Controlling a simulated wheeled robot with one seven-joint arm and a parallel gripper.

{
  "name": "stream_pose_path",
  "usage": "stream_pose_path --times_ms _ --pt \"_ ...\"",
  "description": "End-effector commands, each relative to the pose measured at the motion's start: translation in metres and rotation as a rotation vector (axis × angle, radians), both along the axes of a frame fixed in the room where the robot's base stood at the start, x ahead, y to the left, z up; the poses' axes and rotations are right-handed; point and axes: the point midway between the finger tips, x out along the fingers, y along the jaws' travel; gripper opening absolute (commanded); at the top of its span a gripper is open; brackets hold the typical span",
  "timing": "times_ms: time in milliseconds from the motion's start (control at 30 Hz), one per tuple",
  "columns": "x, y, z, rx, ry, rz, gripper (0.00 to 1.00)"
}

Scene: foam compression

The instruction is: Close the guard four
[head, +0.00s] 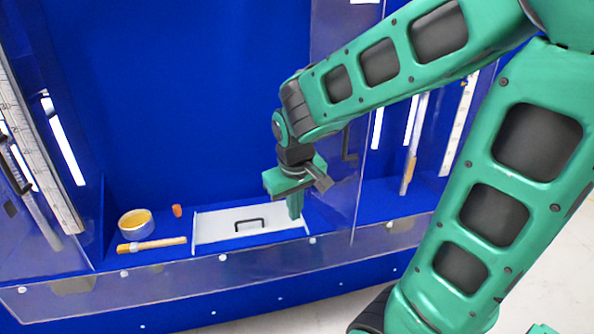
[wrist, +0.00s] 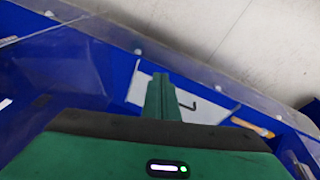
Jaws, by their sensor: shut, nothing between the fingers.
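A clear upright guard panel (head: 335,205) with a black handle (head: 349,143) stands in the blue cabinet, partly behind my arm in the head view. I cannot tell which panel is numbered four. My gripper (head: 296,208) is shut and empty, pointing down over the right end of a white plate (head: 212,229) with a black bar handle (head: 249,224). In the wrist view, my shut fingers (wrist: 161,90) lie across the white plate (wrist: 205,106). I cannot tell whether the fingers touch it.
A tape roll (head: 136,223), a wooden-handled brush (head: 152,245) and a small orange piece (head: 177,210) lie left of the plate. A clear low lip (head: 150,288) runs along the cabinet front. Rulers and tools hang at both sides. The upper middle cavity is empty.

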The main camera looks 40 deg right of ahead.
Motion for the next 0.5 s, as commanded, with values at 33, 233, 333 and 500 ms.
stream_pose_path --times_ms 33,233,333,500 --pt "0.013 0.005 -0.008 -0.028 0.014 0.022 0.0" --pt "0.052 -0.001 -0.036 -0.171 0.072 0.043 0.0" --pt "0.066 -0.008 -0.049 -0.258 0.111 0.039 0.0" --pt "0.085 -0.02 -0.067 -0.426 0.17 0.031 0.0"
